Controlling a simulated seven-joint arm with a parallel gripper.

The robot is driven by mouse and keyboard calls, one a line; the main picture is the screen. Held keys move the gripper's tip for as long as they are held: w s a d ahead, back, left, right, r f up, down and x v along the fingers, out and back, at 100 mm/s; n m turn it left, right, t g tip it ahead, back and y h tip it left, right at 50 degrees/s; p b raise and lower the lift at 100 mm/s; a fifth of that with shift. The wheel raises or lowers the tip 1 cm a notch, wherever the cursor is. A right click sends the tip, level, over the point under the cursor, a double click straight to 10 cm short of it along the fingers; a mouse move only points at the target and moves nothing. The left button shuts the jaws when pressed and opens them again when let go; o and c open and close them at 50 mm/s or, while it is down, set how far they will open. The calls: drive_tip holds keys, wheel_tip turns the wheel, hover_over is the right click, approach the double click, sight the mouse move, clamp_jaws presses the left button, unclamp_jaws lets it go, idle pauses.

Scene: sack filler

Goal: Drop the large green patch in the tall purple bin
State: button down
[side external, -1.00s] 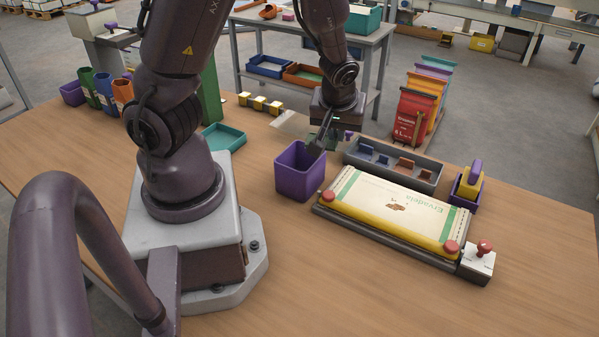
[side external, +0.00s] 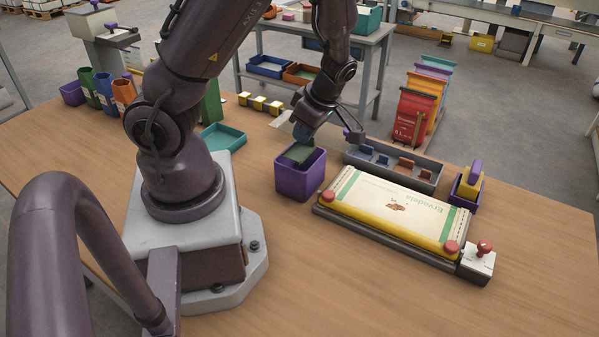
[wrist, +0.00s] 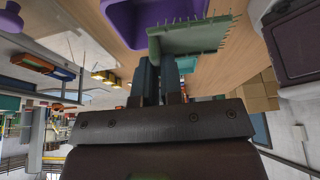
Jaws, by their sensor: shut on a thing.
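My gripper (side external: 302,133) is tilted and shut on the green patch (side external: 299,152), just over the mouth of the purple bin (side external: 298,182). The patch's lower part overlaps the bin's opening in the side view; I cannot tell how far it reaches inside. In the wrist view the green patch (wrist: 198,38) stands out from between the fingers (wrist: 160,68), with a row of small spikes along its edge. The purple bin (wrist: 122,18) shows behind it there.
A grey divided tray (side external: 432,183) holding blue and brown pieces lies right of the bin. A sack (side external: 395,203) lies on a yellow-edged fixture in front. A teal tray (side external: 222,137) is to the left. A smaller purple bin (side external: 71,93) stands far left. The front table is clear.

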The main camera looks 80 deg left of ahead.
drive_tip(key=shift+f, duration=1.35)
drive_tip(key=c, duration=1.2)
unclamp_jaws()
drive_tip(key=v, duration=1.3)
drive_tip(key=shift+s+r, duration=0.1)
